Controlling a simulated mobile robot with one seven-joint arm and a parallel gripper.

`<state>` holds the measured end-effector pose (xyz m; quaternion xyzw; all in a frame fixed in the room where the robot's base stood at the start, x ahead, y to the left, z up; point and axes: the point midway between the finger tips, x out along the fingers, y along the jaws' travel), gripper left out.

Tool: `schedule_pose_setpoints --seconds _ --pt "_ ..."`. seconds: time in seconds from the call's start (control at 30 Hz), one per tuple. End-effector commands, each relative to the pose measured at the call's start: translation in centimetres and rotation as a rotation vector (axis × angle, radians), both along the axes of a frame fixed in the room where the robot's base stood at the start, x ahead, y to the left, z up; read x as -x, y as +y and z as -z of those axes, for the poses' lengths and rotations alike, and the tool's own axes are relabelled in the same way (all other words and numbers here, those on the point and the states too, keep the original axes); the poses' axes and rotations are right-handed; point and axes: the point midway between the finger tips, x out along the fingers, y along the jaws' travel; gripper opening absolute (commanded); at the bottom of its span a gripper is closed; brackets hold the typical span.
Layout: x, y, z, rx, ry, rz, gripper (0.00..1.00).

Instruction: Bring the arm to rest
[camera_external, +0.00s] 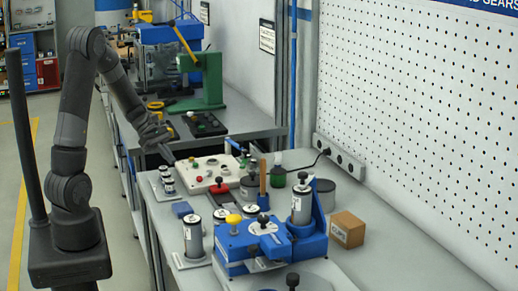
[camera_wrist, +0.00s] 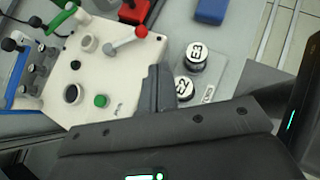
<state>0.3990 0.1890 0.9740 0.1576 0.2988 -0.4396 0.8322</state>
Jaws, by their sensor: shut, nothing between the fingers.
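My arm reaches from the left over the near grey bench in the external view. My gripper (camera_external: 168,157) points down near the left edge of a white control panel (camera_external: 212,170). In the wrist view my gripper's fingers (camera_wrist: 158,88) are shut together and empty, just above the panel (camera_wrist: 110,75). They lie between its green button (camera_wrist: 100,101) and two labelled cylinders, E3 (camera_wrist: 196,55) and E2 (camera_wrist: 184,88). I cannot tell the exact gap to the panel. The fingers touch nothing that I can make out.
A small blue block (camera_external: 182,209) and a blue fixture (camera_external: 265,243) with a labelled cylinder (camera_external: 301,204) stand nearer on the bench. A cardboard box (camera_external: 347,230) is at right, before the pegboard wall (camera_external: 430,130). A green press (camera_external: 208,85) stands behind. The floor left of the bench is clear.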

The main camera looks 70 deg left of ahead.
Motion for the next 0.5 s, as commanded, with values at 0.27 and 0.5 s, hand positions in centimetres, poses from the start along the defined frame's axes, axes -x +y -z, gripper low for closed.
schedule_pose_setpoints --seconds 0.27,0.5 --pt "1.11 0.74 -1.1 0.0 0.0 0.001 0.0" --pt "1.1 0.74 -1.09 0.0 0.001 0.001 0.0"
